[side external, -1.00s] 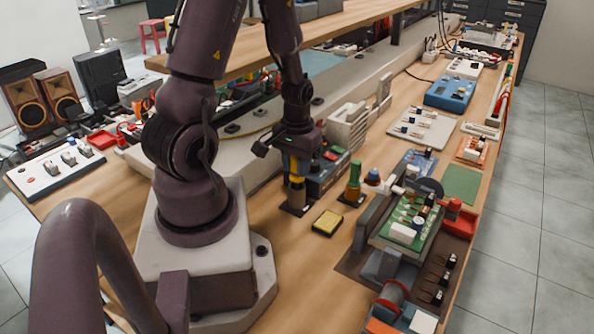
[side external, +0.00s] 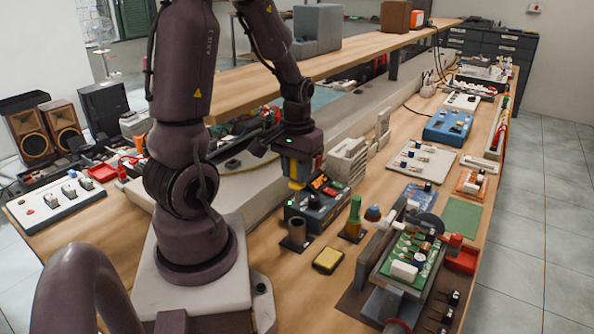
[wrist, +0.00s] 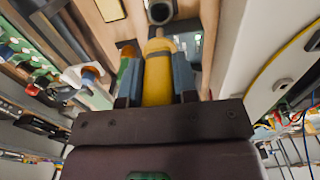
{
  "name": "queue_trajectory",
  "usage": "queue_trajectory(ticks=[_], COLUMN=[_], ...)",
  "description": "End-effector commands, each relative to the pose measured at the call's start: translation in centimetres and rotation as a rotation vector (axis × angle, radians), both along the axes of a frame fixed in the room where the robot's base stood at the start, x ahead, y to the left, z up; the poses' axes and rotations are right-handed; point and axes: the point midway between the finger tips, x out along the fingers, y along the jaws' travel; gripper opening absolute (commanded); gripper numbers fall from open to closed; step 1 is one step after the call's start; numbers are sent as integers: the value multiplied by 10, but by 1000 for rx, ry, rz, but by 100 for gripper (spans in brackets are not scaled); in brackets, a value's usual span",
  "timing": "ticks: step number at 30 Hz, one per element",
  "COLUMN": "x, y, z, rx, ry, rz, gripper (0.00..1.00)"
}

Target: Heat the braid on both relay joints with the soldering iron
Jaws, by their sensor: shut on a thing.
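My gripper (side external: 298,170) is shut on the yellow handle of the soldering iron (side external: 297,184). It holds the iron roughly upright above a dark cup-shaped stand (side external: 296,232). In the wrist view, the yellow handle (wrist: 157,78) sits between the two fingers, with the stand's round mouth (wrist: 160,12) beyond it. The iron's tip cannot be made out. The green circuit board (side external: 405,247) sits in a grey fixture to the right, carrying a white block (side external: 404,270) and several small parts. I cannot make out the braid or the relay joints.
A dark station box (side external: 322,203) stands close behind the stand. A yellow sponge (side external: 328,260) lies in front, and a green-topped bottle-like item (side external: 354,217) stands between stand and board. An overhead shelf (side external: 330,70) runs behind the arm. Bare wood lies around the sponge.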

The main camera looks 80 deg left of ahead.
Motion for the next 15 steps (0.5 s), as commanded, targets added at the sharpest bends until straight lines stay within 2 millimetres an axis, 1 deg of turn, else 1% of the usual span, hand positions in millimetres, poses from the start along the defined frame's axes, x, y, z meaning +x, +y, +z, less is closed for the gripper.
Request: queue_trajectory(ticks=[2,5,15], x=[1,1,1], y=[1,1,0], z=[5,20,87], rx=[4,6,6], ry=[-4,-6,-7], rz=[0,-1,-1], gripper=[8,8,8])
